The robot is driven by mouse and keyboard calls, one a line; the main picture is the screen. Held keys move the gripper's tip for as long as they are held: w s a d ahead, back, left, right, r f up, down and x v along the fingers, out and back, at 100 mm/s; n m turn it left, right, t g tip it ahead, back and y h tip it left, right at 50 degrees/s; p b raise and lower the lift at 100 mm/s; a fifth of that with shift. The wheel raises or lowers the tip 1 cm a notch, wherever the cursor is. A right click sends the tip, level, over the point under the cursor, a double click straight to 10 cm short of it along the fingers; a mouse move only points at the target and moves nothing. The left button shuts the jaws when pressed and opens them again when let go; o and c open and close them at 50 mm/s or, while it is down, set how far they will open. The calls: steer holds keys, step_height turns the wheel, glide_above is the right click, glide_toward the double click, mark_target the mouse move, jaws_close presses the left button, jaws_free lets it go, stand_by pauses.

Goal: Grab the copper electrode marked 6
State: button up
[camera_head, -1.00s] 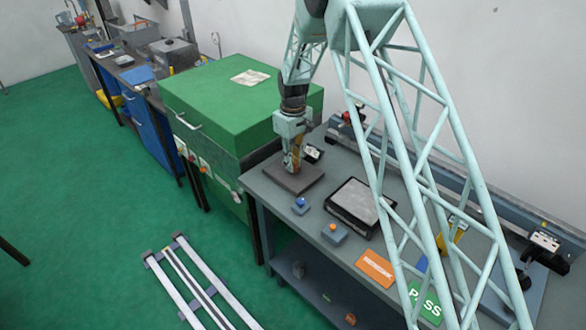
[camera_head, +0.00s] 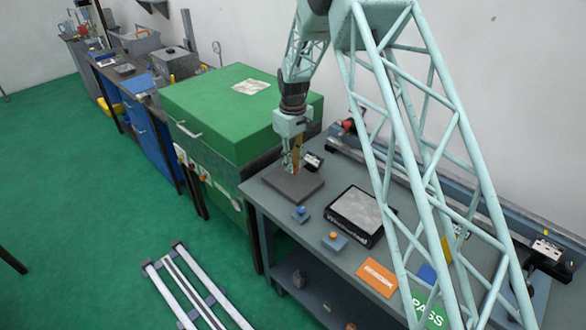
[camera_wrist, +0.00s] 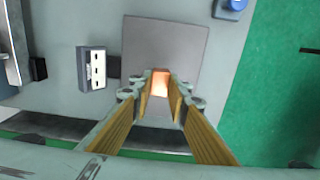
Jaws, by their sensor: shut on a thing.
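A small copper-coloured block, the electrode (camera_wrist: 160,80), is between the fingertips of my gripper (camera_wrist: 160,92) in the wrist view. The fingers are shut on it. No number can be read on it. In the head view my gripper (camera_head: 291,166) points down above the square grey plate (camera_head: 306,190) at the bench's left end. The electrode is too small there to make out clearly. The same plate (camera_wrist: 165,40) lies under the fingertips in the wrist view.
A small block with a pale slotted face (camera_wrist: 92,68) stands beside the plate. A blue button (camera_head: 301,211), an orange button box (camera_head: 334,240) and a black-framed scale (camera_head: 355,215) are on the bench. A green cabinet (camera_head: 225,110) adjoins it at left.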

steer(key=s+d, duration=0.1)
steer(key=s, duration=0.4)
steer(key=s+d+r+b, duration=0.1)
steer(key=s, duration=0.4)
steer(key=s+d, duration=0.1)
steer(key=s, duration=0.4)
steer(key=shift+s+d+r, duration=0.1)
steer(key=shift+s+r, duration=0.05)
steer(key=shift+s, duration=0.2)
steer(key=shift+w, duration=0.1)
